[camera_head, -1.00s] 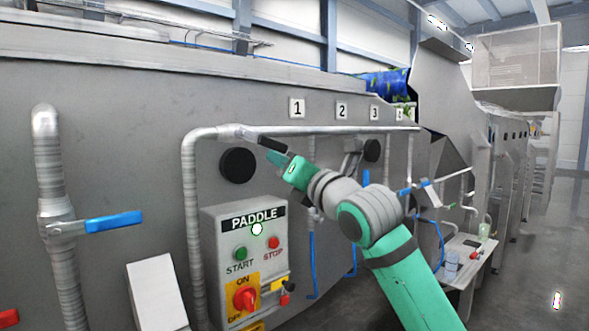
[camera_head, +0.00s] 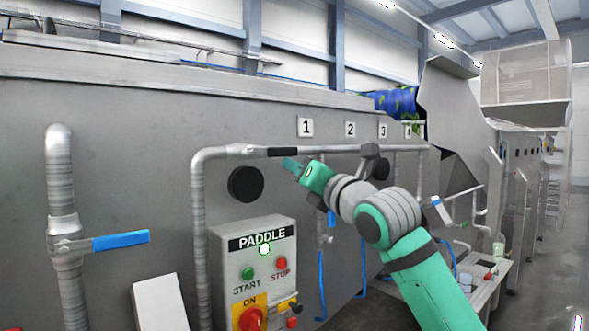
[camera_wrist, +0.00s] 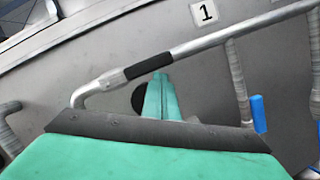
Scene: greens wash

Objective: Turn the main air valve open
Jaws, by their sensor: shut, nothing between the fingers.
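The air valve sits on the grey horizontal pipe above the paddle box, and its black lever (camera_head: 282,152) lies in line with the pipe. In the wrist view the black lever (camera_wrist: 148,64) also lies along the pipe. My green gripper (camera_head: 289,164) is shut and empty, just below and beside the lever's right end. In the wrist view its fingertips (camera_wrist: 160,82) point at the machine wall, close under the lever; I cannot tell whether they touch it.
A PADDLE control box (camera_head: 264,240) with buttons and a red switch (camera_head: 252,318) stands below. A blue-handled valve (camera_head: 120,241) is on the left pipe. Round black knobs (camera_head: 245,184) stick out of the wall. A small side table (camera_head: 488,285) stands at right.

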